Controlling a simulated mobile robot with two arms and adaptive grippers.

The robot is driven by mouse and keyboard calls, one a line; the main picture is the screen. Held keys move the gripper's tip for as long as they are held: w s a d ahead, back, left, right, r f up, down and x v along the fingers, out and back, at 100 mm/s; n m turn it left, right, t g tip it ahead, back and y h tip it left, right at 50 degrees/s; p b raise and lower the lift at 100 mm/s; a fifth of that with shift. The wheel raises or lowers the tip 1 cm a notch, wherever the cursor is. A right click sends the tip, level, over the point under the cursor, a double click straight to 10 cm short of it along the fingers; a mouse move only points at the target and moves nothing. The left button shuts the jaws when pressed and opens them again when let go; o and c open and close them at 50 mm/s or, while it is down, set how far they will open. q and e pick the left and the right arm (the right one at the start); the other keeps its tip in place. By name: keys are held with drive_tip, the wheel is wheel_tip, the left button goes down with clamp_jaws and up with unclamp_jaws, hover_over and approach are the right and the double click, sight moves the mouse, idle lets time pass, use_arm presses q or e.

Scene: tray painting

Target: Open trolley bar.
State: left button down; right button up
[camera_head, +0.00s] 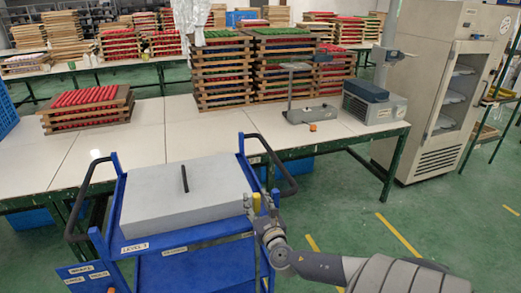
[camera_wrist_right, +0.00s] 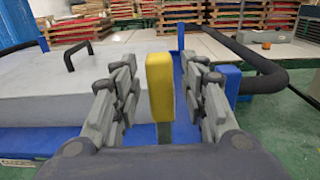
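The blue trolley (camera_head: 205,267) stands in front of the work table, with black curved handles at its left (camera_head: 83,200) and right (camera_head: 273,165) sides. A yellow upright bar (camera_head: 256,203) is at its right front corner; it also shows in the right wrist view (camera_wrist_right: 160,88). My right gripper (camera_head: 262,202) is at this corner. In the wrist view its two fingers stand open on either side of the yellow bar, with a gap on each side. The lower end of the bar is hidden by the gripper. My left gripper is not in view.
A grey box with a black handle (camera_head: 160,198) lies on the trolley top. The long table (camera_head: 130,145) behind holds stacked wooden trays (camera_head: 222,75) and a grey device (camera_head: 375,105). A tall cabinet (camera_head: 435,110) stands at right. Green floor at right is clear.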

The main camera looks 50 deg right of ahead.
drive_tip(key=v, duration=1.1)
drive_tip(key=shift+s, duration=0.35)
drive_tip(key=shift+a, duration=0.1)
drive_tip(key=shift+f, duration=0.15)
drive_tip(key=c, duration=0.6)
drive_tip(key=w+a+m+b, duration=0.1)
drive_tip(key=m+b, duration=0.1)
drive_tip(key=m, duration=0.1)
drive_tip(key=w+a+f+m+h+b, duration=0.1)
drive_tip(key=a+m+b, duration=0.1)
drive_tip(key=m+b, duration=0.1)
drive_tip(key=w+a+f+m+g+h+b, duration=0.1)
drive_tip(key=m+b, duration=0.1)
drive_tip(key=b, duration=0.1)
drive_tip(key=shift+w+a+f+m, duration=0.1)
drive_tip(key=shift+a+m, duration=0.05)
drive_tip(key=shift+m, duration=0.25)
clamp_jaws()
drive_tip(key=w+a+r+m+g+h+b, duration=0.1)
drive_tip(key=w+a+m+b, duration=0.3)
drive_tip(key=m+b, duration=0.55)
drive_tip(key=w+d+m+p, duration=0.2)
drive_tip(key=w+d+p, duration=0.1)
drive_tip(key=d, duration=0.6)
drive_tip(key=shift+w+d+r+g, duration=0.3)
drive_tip(key=shift+r, duration=0.05)
